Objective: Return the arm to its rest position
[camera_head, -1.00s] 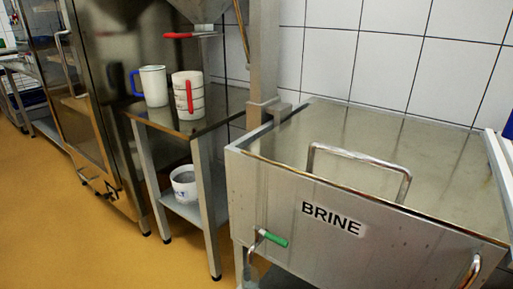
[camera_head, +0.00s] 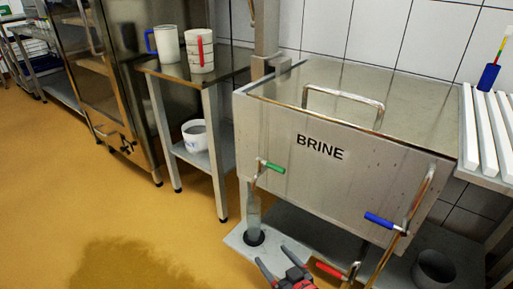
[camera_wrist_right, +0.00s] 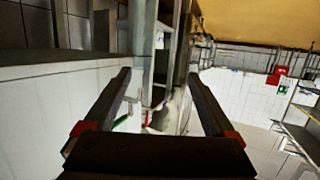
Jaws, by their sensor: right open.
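My right gripper (camera_head: 277,257) shows at the bottom of the head view, in front of the brine tank. Its two dark fingers stand apart with nothing between them. In the right wrist view my right gripper (camera_wrist_right: 158,78) also has its fingers spread and empty, with red parts near their bases. My left gripper is in neither view now.
The steel BRINE tank (camera_head: 330,125) has a green-handled valve (camera_head: 272,167) and a blue-handled one (camera_head: 380,220). Two mugs stand on the side table (camera_head: 222,70), with a white pot (camera_head: 195,135) below. A white slatted rack (camera_head: 487,130) is at right. Yellow floor at left is clear.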

